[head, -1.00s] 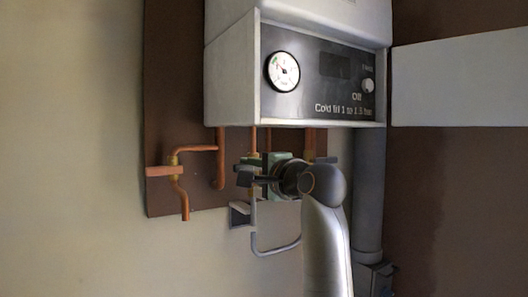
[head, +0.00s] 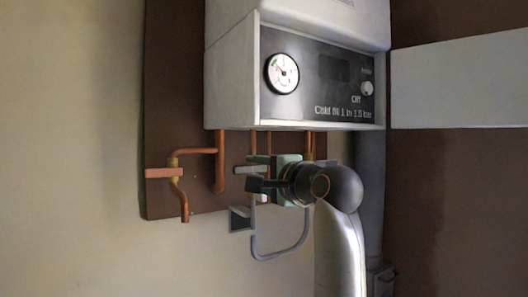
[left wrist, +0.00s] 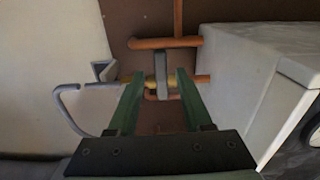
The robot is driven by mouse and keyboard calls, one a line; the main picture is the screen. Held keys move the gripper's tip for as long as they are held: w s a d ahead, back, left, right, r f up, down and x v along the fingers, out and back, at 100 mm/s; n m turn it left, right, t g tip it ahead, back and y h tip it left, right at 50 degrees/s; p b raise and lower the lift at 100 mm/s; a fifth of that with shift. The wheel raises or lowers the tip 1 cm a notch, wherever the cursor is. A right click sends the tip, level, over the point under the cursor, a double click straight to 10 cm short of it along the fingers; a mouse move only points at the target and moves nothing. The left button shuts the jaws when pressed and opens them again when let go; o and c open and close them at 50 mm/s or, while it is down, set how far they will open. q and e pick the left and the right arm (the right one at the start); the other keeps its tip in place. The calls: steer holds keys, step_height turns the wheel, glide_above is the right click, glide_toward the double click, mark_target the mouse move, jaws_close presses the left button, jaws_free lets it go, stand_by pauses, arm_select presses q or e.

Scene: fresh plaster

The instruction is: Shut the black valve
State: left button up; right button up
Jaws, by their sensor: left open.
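The black valve's handle (left wrist: 162,63) looks dark grey in the left wrist view. It is a flat bar lying across a horizontal pipe with a brass-coloured body (left wrist: 152,83). My left gripper (left wrist: 157,77) is open, its two green fingers on either side of the handle, with gaps visible on both sides. Whether the tips reach past it in depth I cannot tell. In the head view the handle (head: 249,169) shows as a small grey bar by my left gripper (head: 260,174), whose dark body hides part of the pipework. My right gripper is not in view.
The boiler (head: 232,85) with its gauge (head: 283,73) hangs just above my gripper. A grey bracket (head: 240,217) and a bent grey pipe (head: 280,254) sit below. Copper pipes (head: 181,180) stand to the left on a brown board (head: 165,110). The pale wall at left is clear.

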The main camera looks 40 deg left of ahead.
arm_select(q)
steer(key=b+v, duration=0.2)
steer(key=v, duration=0.7)
steer(key=shift+s+d, duration=0.1)
steer(key=shift+d, duration=0.05)
